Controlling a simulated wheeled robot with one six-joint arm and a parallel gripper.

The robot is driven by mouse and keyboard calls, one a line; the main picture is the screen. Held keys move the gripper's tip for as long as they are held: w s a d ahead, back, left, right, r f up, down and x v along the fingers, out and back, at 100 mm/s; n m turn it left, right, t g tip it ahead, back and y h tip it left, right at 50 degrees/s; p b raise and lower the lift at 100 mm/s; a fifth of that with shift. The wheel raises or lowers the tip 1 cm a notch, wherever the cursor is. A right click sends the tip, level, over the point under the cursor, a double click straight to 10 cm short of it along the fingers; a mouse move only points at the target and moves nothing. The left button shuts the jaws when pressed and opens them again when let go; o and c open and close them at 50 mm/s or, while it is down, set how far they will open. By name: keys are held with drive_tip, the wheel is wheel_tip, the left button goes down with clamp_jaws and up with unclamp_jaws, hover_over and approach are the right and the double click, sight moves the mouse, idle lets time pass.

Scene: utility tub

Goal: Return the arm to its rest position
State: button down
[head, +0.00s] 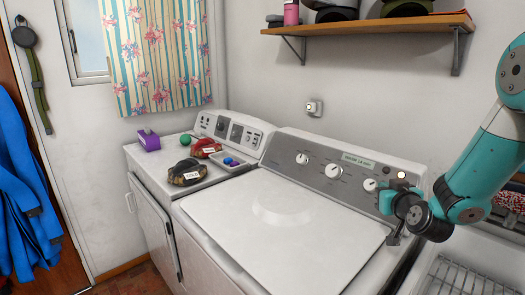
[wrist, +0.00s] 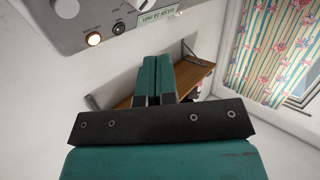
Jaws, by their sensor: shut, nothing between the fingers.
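My gripper (head: 387,203) is at the right end of the washer's control panel in the head view, at the end of my teal arm. In the wrist view its two teal fingers (wrist: 158,72) are together, with nothing held between them. The white washer (head: 270,225) stands below and left of it, with its lid shut. A lit round lamp (head: 401,175) shows on the panel just above the gripper. The same lamp (wrist: 94,39) glows at upper left in the wrist view. I cannot tell whether the gripper touches the panel.
A wooden shelf (head: 370,25) hangs on the wall above the washer. A second machine (head: 205,185) at left carries a purple box (head: 149,140), a green ball (head: 186,139), dark and red labelled items and a tray. A white tub with a wire rack (head: 455,280) is at lower right.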

drive_tip(key=s+a+r+n+g+y, duration=0.2)
drive_tip(key=s+a+r+g+y, duration=0.15)
drive_tip(key=s+a, duration=0.45)
drive_tip(key=s+a+r+n+g+y, duration=0.2)
drive_tip(key=s+a+g+y, duration=0.2)
drive_tip(key=a, duration=0.7)
drive_tip(key=s+a+r+n+g+h, duration=0.1)
drive_tip(key=s+g, duration=0.3)
drive_tip(key=s, duration=0.7)
drive_tip(key=s+a+r+n+g+h, duration=0.1)
drive_tip(key=s+g, duration=0.3)
drive_tip(key=s, duration=0.7)
drive_tip(key=shift+s+a+r+n, duration=0.3)
drive_tip(key=shift+s+a+n, duration=0.1)
drive_tip(key=shift+a+n, duration=0.15)
